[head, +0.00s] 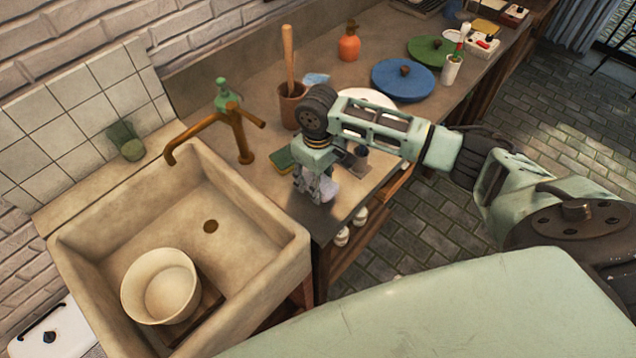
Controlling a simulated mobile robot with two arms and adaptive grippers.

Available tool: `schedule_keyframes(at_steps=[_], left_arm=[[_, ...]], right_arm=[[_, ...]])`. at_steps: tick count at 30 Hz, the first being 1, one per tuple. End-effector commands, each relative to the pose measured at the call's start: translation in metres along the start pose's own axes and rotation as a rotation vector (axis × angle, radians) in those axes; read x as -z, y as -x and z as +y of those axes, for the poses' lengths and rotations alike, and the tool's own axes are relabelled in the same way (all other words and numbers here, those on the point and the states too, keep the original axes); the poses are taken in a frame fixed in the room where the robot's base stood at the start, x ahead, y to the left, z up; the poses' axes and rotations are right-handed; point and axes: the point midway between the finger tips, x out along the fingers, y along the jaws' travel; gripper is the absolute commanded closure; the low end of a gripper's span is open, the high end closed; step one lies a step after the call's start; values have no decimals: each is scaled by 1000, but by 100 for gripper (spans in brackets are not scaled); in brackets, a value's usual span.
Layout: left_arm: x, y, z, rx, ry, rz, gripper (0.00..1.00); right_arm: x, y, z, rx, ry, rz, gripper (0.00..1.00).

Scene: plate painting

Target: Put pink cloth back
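My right arm reaches in from the right. My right gripper (312,192) points down over the counter corner beside the sink. A small pale pinkish thing (329,189), perhaps the pink cloth, shows right at the fingers, partly hidden by them. I cannot tell whether the fingers are shut on it or only beside it. My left gripper is not in view.
A stone sink (255,215) with a white bowl (160,287) is at the left. A green sponge (283,161), wooden pot (292,106), white plate (362,97) and blue disc (403,82) lie around the arm on the counter (262,136).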

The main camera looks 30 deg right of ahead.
Motion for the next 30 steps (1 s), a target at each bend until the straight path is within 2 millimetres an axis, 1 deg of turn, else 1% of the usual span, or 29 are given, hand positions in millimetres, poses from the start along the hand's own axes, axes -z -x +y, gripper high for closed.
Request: schedule_keyframes(at_steps=[1, 3, 6, 16, 17, 18, 23, 30], left_arm=[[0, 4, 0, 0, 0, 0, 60], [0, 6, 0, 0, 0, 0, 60], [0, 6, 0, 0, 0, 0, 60], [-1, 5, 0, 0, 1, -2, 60], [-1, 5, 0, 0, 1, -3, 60], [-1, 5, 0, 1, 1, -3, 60], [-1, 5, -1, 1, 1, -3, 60], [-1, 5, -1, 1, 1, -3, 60]], right_arm=[[-1, -7, 0, 1, 0, -4, 77], [0, -15, -1, 1, 0, -2, 77], [0, -21, -1, 1, 1, 1, 77], [0, -25, 0, 1, 0, 0, 77], [-1, -25, 0, 1, -1, 0, 52], [0, -25, 0, 0, 0, 0, 48], [-1, -25, 0, 0, 0, 0, 34], [0, -25, 0, 1, 0, 0, 34]])
